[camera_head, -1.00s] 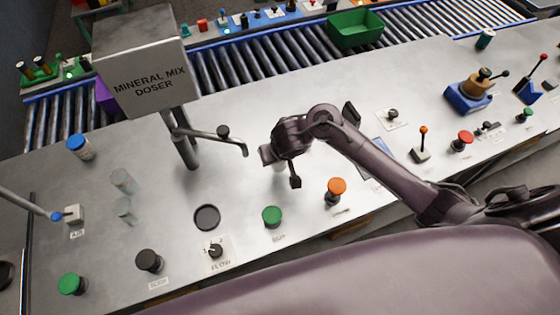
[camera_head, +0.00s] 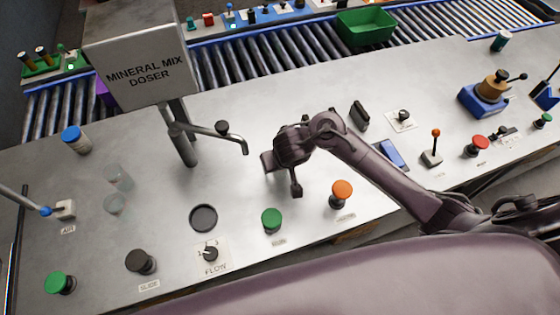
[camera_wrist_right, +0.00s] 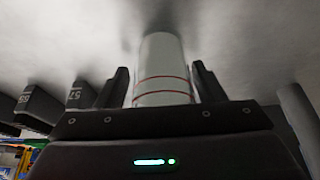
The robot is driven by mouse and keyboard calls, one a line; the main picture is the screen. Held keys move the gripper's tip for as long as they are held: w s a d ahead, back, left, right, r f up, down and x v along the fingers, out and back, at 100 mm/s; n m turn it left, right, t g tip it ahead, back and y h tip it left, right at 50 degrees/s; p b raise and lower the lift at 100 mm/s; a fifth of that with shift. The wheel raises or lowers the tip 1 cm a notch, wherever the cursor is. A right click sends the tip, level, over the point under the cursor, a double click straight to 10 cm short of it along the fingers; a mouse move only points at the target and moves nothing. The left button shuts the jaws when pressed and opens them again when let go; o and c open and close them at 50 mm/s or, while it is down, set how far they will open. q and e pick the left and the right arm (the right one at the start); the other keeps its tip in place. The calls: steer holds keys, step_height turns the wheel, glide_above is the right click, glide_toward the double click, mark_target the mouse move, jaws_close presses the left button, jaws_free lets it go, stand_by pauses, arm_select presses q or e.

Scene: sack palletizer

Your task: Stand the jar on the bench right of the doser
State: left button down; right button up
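The doser (camera_head: 140,65) is a grey box marked MINERAL MIX DOSER on a post, with a spout to its right. My right gripper (camera_head: 281,175) is low over the bench (camera_head: 330,100), just right of the spout. In the right wrist view, a pale jar (camera_wrist_right: 161,75) with red rings stands between the fingers of this gripper (camera_wrist_right: 161,85). Narrow gaps show beside the jar, so the fingers look open around it. In the head view the gripper mostly hides the jar. My left gripper is out of view.
A blue-capped jar (camera_head: 76,139) and two clear vessels (camera_head: 118,178) stand left of the doser. A dark round disc (camera_head: 203,218), a green button (camera_head: 271,220) and an orange button (camera_head: 341,193) are near the front. A roller conveyor (camera_head: 290,60) runs behind.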

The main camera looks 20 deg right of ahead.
steer(key=shift+r, duration=0.1)
steer(key=shift+r+p, duration=0.3)
steer(key=shift+r, duration=0.05)
steer(key=p+v, duration=0.8)
steer(key=v, duration=0.3)
steer(key=shift+s+r, duration=0.25)
